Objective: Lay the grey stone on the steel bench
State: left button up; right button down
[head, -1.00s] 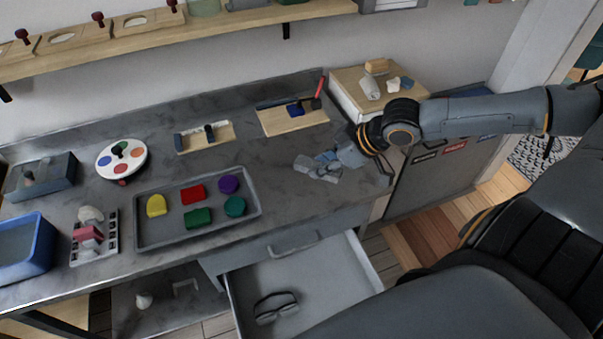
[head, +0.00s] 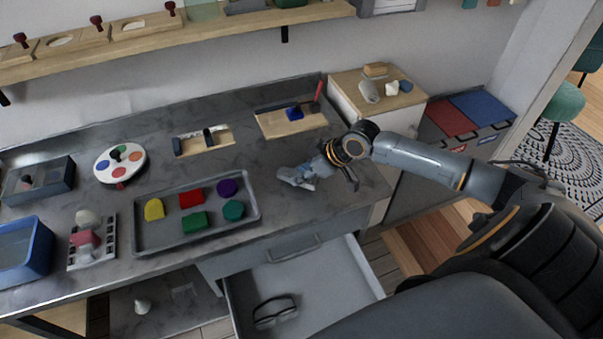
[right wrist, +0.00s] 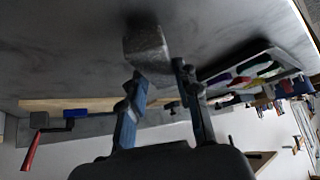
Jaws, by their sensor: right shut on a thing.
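My right gripper (head: 307,171) is low over the right part of the steel bench (head: 285,215), near the front edge. It is shut on the grey stone. In the right wrist view the grey stone (right wrist: 148,48) is a blocky, speckled piece held between the two fingertips (right wrist: 158,84). The bench (right wrist: 65,50) fills the top of that view, and a dark shadow lies close around the stone. I cannot tell whether the stone touches the bench. In the head view the gripper partly hides the stone. My left gripper is not in view.
A grey tray (head: 160,243) with several coloured pieces lies left of the gripper. A wooden board (head: 275,125) with a red-handled tool is behind it. An open drawer (head: 340,285) juts out below the bench front. A small cabinet (head: 350,85) stands right. Bare bench surrounds the gripper.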

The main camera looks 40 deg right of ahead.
jog(key=shift+f, duration=0.4)
jog(key=c, duration=1)
grip_release()
jog(key=shift+f, duration=0.1)
jog(key=shift+p+v, duration=0.8)
jog(key=shift+v, duration=5.3)
